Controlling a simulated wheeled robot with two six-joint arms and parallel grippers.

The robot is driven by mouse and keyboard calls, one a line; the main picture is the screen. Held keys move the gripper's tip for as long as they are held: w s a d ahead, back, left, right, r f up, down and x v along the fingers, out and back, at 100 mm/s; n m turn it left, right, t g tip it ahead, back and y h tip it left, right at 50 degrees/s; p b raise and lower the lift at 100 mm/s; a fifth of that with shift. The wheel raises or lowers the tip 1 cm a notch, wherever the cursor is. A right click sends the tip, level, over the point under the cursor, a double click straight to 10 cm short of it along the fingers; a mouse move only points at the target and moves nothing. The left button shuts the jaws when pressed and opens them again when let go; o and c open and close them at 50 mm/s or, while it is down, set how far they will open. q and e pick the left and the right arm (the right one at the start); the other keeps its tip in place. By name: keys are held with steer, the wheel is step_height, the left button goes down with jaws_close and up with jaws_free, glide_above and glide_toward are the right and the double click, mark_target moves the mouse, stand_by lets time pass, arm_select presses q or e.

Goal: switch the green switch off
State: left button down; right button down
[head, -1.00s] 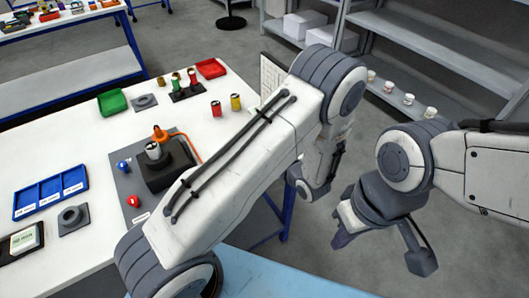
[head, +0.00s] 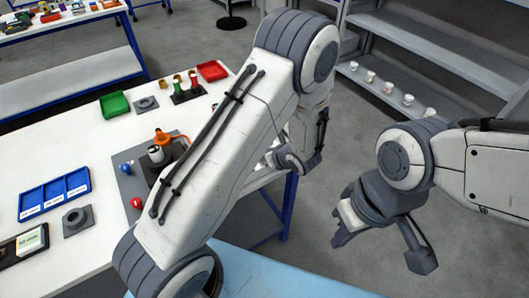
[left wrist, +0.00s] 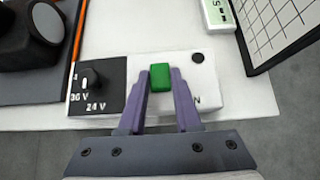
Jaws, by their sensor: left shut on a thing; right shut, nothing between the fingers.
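The green switch (left wrist: 160,84) is a small green block on a white panel (left wrist: 203,85) at the table's edge, in the left wrist view. My left gripper (left wrist: 160,73) has its purple fingers on either side of the switch and is shut on it. Printing beside the right finger is partly hidden. In the head view my left arm covers the switch and the left fingers. My right gripper (head: 341,238) hangs over the floor, right of the table, shut and empty.
Beside the switch is a black panel with a knob (left wrist: 92,80) and voltage labels. A white meter (left wrist: 217,14) and a grid board (left wrist: 278,35) stand close by. The table holds a blue tray (head: 54,190), green tray (head: 114,104) and red tray (head: 213,71). Shelves stand at right.

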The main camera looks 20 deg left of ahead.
arm_select(q)
steer(key=c, duration=0.6)
jaws_free()
steer(key=b+v, duration=0.1)
steer(key=v, duration=0.9)
steer(key=shift+r, duration=0.25)
steer(key=shift+s+d, duration=0.1)
steer(key=s+d+r+n+g+h, duration=0.2)
steer(key=s+r+n+h, duration=0.1)
steer(key=s+n, duration=0.3)
steer(key=s+d+r+n+g+h, duration=0.2)
steer(key=s+n, duration=0.4)
steer(key=s, duration=0.3)
steer(key=s+d+r+n+g+h, duration=0.2)
steer(key=s+d+r+n+h, duration=0.1)
steer(key=s, duration=0.5)
step_height(320, 180, up, 2)
steer(key=d+n, duration=0.1)
steer(key=n, duration=0.2)
steer(key=shift+r+h, duration=0.25)
steer(key=shift+h, duration=0.15)
